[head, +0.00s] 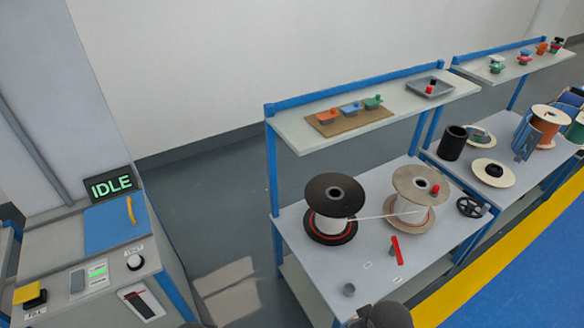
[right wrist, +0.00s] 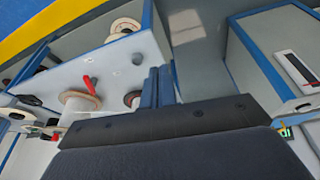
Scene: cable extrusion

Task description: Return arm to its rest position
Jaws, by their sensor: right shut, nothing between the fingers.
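My right gripper (right wrist: 159,76) shows in the right wrist view with its two dark blue fingers together and nothing between them. It is in front of the grey workbench (head: 305,232), apart from the items on it; the bench also shows in the right wrist view (right wrist: 125,60). A dark rounded shape at the bottom edge of the head view seems to be part of my arm. My left gripper is in neither view.
A black-flanged spool (head: 334,190) and a tan spool (head: 421,184) stand on the bench, a pale strand between them. A red-handled tool (head: 397,250) lies in front. A machine with an IDLE display (head: 111,186) stands left. Open floor (head: 225,215) lies between machine and bench.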

